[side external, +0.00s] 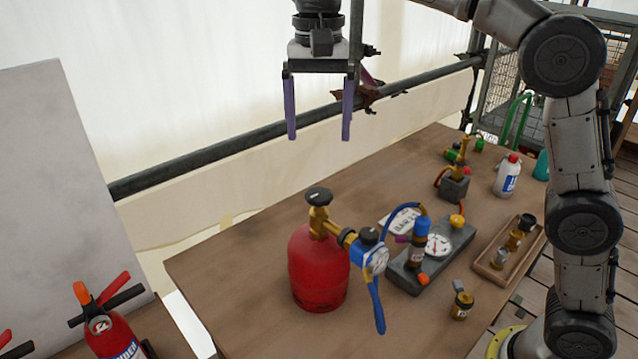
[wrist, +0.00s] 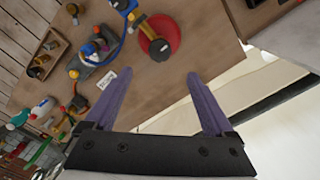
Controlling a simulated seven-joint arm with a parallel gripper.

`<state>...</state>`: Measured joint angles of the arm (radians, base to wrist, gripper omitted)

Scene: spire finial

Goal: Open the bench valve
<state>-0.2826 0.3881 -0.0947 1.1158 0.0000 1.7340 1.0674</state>
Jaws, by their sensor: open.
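My gripper (side external: 319,138) is open and empty, pointing down high above the back of the bench, apart from everything. A grey block (side external: 433,255) on the bench carries a gauge, a blue-capped brass fitting (side external: 417,243) and a yellow knob (side external: 457,221). A red gas cylinder (side external: 318,265) stands left of it, with a brass valve and black knob (side external: 318,196) on top and a blue regulator (side external: 368,257) at its side. The wrist view shows the cylinder (wrist: 167,33) beyond my fingertips and the block (wrist: 92,55) to the left. I cannot tell which fitting is the bench valve.
A wooden tray (side external: 493,272) with brass fittings lies right of the block, and a small brass fitting (side external: 461,304) stands in front. A white bottle (side external: 507,176) stands farther back. A dark rail (side external: 250,140) runs behind the bench. Fire extinguishers (side external: 110,330) are at lower left.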

